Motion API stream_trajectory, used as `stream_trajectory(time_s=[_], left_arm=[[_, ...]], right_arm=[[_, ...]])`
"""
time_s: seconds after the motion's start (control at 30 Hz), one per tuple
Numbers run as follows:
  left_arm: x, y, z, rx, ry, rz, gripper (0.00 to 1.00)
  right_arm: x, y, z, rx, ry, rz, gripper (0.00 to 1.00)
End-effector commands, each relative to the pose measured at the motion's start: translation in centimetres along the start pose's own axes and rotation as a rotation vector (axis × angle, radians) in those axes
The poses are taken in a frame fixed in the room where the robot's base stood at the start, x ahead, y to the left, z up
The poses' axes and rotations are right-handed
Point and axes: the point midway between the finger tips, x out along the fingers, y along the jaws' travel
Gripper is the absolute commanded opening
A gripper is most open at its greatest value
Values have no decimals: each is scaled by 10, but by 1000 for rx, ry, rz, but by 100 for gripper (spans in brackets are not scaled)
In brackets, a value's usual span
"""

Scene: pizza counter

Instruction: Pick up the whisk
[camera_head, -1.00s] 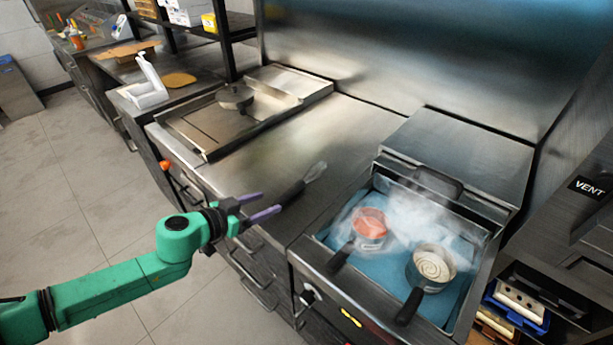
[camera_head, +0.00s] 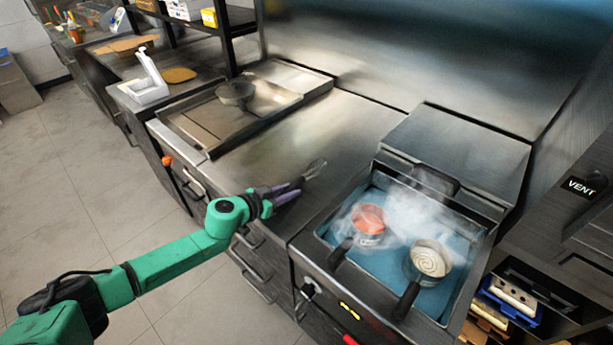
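The whisk (camera_head: 315,168) lies on the steel counter near its front edge, left of the blue basin. Its wire head points away to the upper right, and its dark handle is mostly hidden by my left gripper. My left gripper (camera_head: 294,188) has its purple fingers at the handle, just short of the wire head. The fingers look close together around the handle, but I cannot tell whether they are shut on it. My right gripper is not in view.
To the right, a blue basin (camera_head: 458,299) holds two steaming pots, one with red sauce (camera_head: 368,219) and one with pale contents (camera_head: 431,259); their handles stick out forward. A tray (camera_head: 190,121) with a round lidded object lies at the back left. The counter behind the whisk is clear.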

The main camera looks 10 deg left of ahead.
Motion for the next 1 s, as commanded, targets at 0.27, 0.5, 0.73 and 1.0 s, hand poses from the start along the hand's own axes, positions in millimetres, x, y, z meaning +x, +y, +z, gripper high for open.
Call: stream_trajectory(time_s=[0.27, 0.5, 0.73, 1.0], left_arm=[[0, 0, -1, 0, 0, 0, 0], [-11, -1, -28, 4, 3, 0, 0], [-43, -1, -105, 7, 6, 0, 0], [-72, 0, -174, 2, 3, 0, 0]], right_arm=[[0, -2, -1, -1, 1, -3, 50], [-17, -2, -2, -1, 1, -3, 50], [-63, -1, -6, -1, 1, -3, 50], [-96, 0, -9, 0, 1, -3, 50]])
